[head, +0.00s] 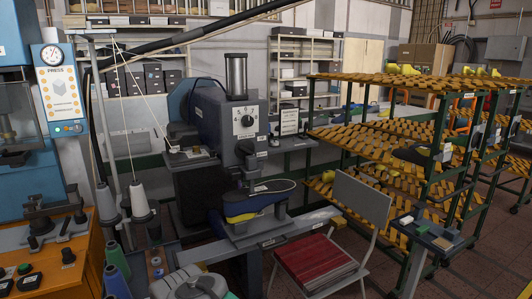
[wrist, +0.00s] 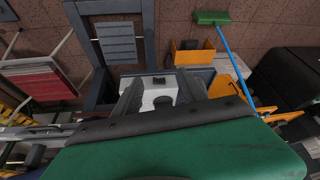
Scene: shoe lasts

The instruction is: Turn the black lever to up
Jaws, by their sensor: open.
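A white plate (head: 246,121) is on the front of the grey machine in the middle of the head view. A small black lever (head: 247,121) sits at the middle of this plate, with dark marks around it. It is too small to tell which way the lever points.
A blue and yellow shoe form (head: 250,203) rests on the machine's lower support. A red-seated chair (head: 310,262) stands in front at the right. An orange bench (head: 60,275) with buttons and thread cones (head: 140,200) are at the left.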

